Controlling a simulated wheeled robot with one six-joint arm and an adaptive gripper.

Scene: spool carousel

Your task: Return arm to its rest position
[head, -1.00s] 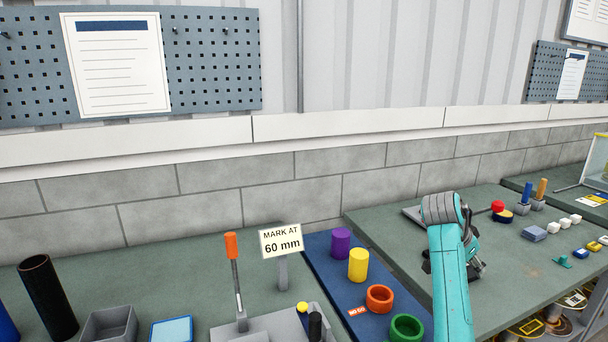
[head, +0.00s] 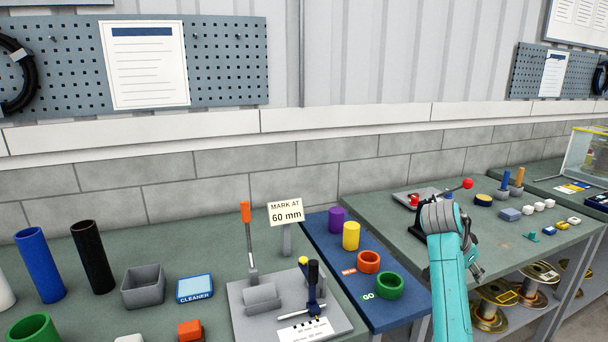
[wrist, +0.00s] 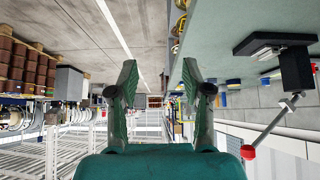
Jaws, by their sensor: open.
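My arm rises at the lower right of the head view, teal with a grey wrist, in front of the right bench (head: 385,212). My gripper is mostly hidden behind the arm in that view. In the wrist view my gripper (wrist: 160,85) shows two teal and grey fingers spread wide apart. Nothing is between them, only the far room beyond. The wrist picture looks upside down, with the bench surface along its upper right.
A lever device with a red knob (head: 467,184) stands close behind my wrist. A blue mat (head: 385,318) carries purple, yellow, orange and green pieces left of my arm. A marking fixture (head: 340,325) and tubes stand on the left bench. Spools (head: 495,292) sit below the right bench.

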